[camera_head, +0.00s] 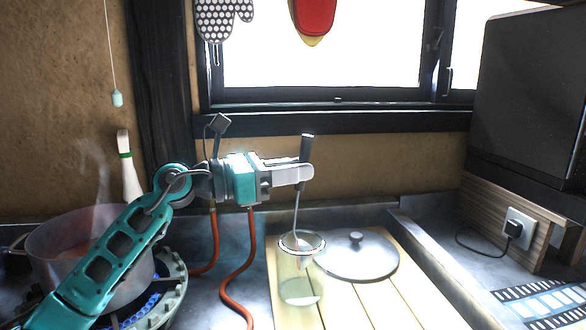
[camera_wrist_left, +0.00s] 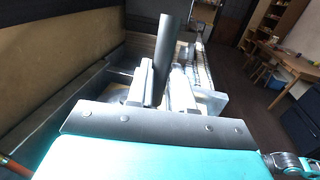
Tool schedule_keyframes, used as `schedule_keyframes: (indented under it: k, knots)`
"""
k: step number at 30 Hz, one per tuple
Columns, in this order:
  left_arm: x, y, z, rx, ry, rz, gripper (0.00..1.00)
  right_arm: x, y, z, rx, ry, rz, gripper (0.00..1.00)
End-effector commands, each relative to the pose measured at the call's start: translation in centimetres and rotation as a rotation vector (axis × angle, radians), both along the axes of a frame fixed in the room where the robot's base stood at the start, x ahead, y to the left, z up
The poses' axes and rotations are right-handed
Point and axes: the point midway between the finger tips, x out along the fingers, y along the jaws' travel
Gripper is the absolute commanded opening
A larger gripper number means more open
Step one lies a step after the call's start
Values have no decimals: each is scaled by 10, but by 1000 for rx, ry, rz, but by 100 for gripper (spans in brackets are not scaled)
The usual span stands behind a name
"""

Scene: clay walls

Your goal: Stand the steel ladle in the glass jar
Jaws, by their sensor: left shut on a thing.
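The steel ladle has a dark handle (camera_head: 306,148) and a thin steel shaft (camera_head: 296,213). My left gripper (camera_head: 303,174) is shut on the handle and holds the ladle nearly upright above the glass jar (camera_head: 300,290). The shaft reaches down to the jar's mouth, and its lower end shows at or just inside the rim. I cannot clearly make out the ladle's bowl through the glass. In the left wrist view the dark handle (camera_wrist_left: 164,52) stands between the fingers, slightly tilted. My right gripper is in neither view.
The jar stands on a pale wooden board (camera_head: 365,305), with a round grey lid (camera_head: 356,257) close at its right. A steaming pot (camera_head: 85,250) sits on a lit burner at the left. A socket with a plug (camera_head: 514,230) is at the right.

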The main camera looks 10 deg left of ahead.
Motion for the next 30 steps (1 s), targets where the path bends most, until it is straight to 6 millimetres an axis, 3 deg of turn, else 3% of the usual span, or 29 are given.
schedule_keyframes:
  k: [8,9,18,26,30]
  knots:
    - [0,0,0,0,0,1,0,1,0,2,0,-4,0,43]
    - [0,0,0,0,-1,1,22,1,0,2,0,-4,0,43]
    - [0,0,0,1,-1,1,51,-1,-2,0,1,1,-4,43]
    - [0,1,-1,1,1,1,51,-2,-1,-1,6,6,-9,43]
    - [-6,12,-2,2,0,5,51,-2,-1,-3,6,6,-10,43]
